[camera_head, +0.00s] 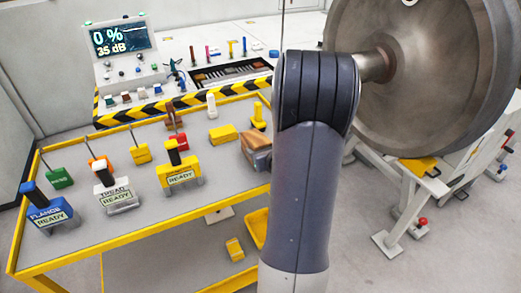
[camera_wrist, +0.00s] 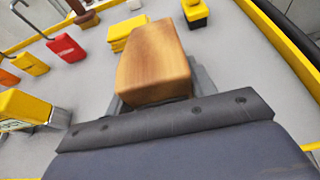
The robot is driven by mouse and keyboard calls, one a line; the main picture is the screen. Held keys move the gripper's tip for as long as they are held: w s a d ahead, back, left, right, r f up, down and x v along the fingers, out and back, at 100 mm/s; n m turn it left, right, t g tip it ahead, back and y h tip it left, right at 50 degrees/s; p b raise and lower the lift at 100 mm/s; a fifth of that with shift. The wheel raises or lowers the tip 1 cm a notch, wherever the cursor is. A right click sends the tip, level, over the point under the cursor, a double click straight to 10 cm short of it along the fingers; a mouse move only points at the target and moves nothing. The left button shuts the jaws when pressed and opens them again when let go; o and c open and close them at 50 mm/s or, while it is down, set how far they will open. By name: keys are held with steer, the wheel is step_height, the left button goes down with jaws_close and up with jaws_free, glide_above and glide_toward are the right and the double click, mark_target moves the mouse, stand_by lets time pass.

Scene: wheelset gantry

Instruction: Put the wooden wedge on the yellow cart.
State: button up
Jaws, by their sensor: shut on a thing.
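The wooden wedge (camera_wrist: 155,62) is an orange-brown block with a sloped face, held in my gripper (camera_wrist: 160,95) in the wrist view. Grey finger parts show on both sides of its near end. In the head view the wedge (camera_head: 257,152) shows just left of my arm, which hides part of it and most of the gripper. The yellow cart (camera_head: 220,172) has a grey top and yellow rim. The wedge appears over the right part of this top, which also shows in the wrist view (camera_wrist: 232,62). I cannot tell whether it touches the top.
Several gauges and blocks stand on the cart, including a yellow block (camera_head: 223,134), a yellow-and-black piece (camera_head: 258,116) and a READY gauge (camera_head: 181,174). A console (camera_head: 125,50) is behind. A large metal wheel (camera_head: 425,75) is at right. Bare top lies around the wedge.

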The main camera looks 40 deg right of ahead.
steer(key=shift+f, duration=0.1)
steer(key=o, duration=1.3)
steer(key=shift+s+r, duration=0.2)
steer(key=shift+r, duration=0.05)
steer(key=v, duration=1.1)
steer(key=shift+s+p, duration=0.3)
steer(key=shift+p, duration=0.05)
steer(key=shift+a+r, duration=0.1)
steer(key=shift+r, duration=0.05)
